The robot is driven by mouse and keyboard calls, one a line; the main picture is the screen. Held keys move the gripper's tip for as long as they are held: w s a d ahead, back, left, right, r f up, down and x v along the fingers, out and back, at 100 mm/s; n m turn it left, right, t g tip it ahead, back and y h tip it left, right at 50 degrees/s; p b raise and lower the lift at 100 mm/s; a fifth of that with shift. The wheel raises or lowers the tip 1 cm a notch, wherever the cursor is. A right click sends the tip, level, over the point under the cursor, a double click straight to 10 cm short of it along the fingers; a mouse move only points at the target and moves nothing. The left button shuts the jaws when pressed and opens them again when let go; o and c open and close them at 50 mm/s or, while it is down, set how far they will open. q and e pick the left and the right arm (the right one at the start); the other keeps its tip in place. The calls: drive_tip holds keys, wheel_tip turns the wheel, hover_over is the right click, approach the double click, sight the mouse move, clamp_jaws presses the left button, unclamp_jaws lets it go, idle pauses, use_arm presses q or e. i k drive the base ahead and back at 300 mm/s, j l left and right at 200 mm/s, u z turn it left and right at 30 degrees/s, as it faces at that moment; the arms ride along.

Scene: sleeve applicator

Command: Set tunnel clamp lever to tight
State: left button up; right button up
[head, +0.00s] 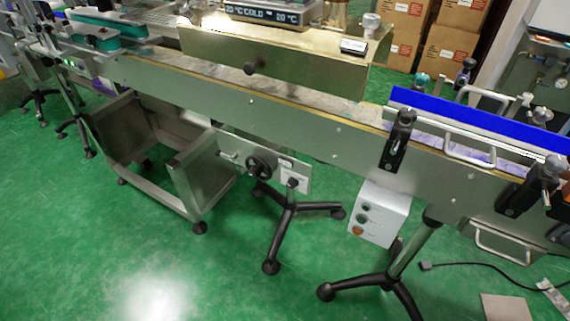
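A metal heat tunnel (300,62) stands over the conveyor at the top middle. A temperature display (262,14) on its top reads 20 °C, COLD, 20 °C. Neither of my grippers is in view.
The conveyor (290,120) runs across the view, with a blue guide rail (480,119) and black clamps (398,140) at right. Below are a handwheel (262,166), a control box (378,214) and stand legs (285,208). Cartons (400,30) stand behind. Green floor (90,250) is clear in front.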

sight(218, 152)
drive_tip(key=i+j+z, duration=0.35)
drive_tip(key=i+j, duration=0.65)
